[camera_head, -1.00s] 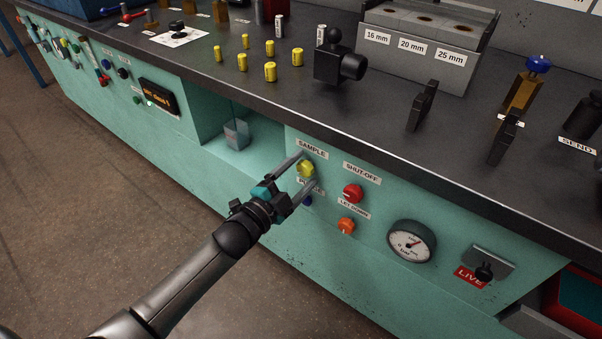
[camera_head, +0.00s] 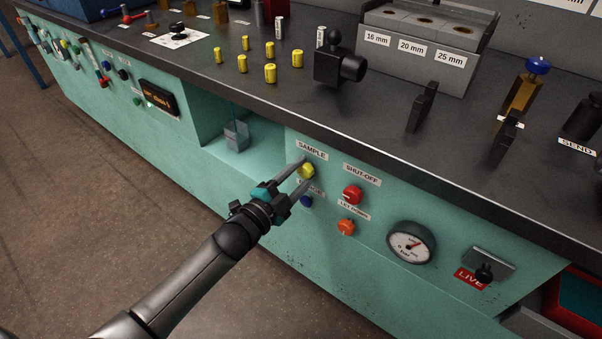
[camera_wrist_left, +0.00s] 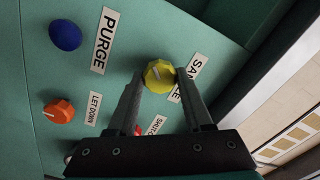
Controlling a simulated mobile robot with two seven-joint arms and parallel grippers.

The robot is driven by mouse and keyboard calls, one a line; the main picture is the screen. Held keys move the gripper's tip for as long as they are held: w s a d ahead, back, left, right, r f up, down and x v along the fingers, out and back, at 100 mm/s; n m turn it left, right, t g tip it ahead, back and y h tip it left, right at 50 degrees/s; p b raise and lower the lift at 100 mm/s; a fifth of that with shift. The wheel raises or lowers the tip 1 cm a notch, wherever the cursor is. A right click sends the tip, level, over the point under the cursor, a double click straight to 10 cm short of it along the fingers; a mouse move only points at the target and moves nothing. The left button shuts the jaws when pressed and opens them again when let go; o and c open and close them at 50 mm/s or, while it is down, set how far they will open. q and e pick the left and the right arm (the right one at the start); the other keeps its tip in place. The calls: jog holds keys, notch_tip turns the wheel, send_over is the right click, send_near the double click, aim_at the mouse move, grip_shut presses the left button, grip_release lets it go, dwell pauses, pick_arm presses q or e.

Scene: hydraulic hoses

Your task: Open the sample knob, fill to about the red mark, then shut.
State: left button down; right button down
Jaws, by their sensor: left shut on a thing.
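The yellow sample knob (camera_head: 306,171) sits under the SAMPLE label on the green panel. My left gripper (camera_head: 305,173) reaches it from the lower left and is shut on it, one finger on each side. In the left wrist view the faceted knob (camera_wrist_left: 158,76) shows between the fingertips (camera_wrist_left: 160,80), with a pale line on its face. A small clear vessel (camera_head: 236,137) stands in the recess left of the knob. Its liquid level and any red mark are too small to make out. My right gripper is out of view.
Close by are the blue purge knob (camera_head: 306,201), red shut-off knob (camera_head: 352,194) and orange let-down knob (camera_head: 346,227). A round gauge (camera_head: 411,242) is to the right. The dark worktop (camera_head: 350,115) overhangs the panel. Free floor lies at lower left.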

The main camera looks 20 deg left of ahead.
pick_arm(q)
jog(key=shift+n+p, duration=0.5)
jog(key=n+p, duration=0.3)
jog(key=n, duration=0.1)
jog(key=shift+n, duration=0.3)
jog(key=shift+n+p, duration=0.65)
jog(key=shift+n, duration=0.95)
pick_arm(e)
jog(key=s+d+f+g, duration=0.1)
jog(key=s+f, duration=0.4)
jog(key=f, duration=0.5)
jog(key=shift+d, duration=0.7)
pick_arm(q)
jog(key=shift+c, duration=1.5)
grip_release()
jog(key=shift+s+a, duration=0.1)
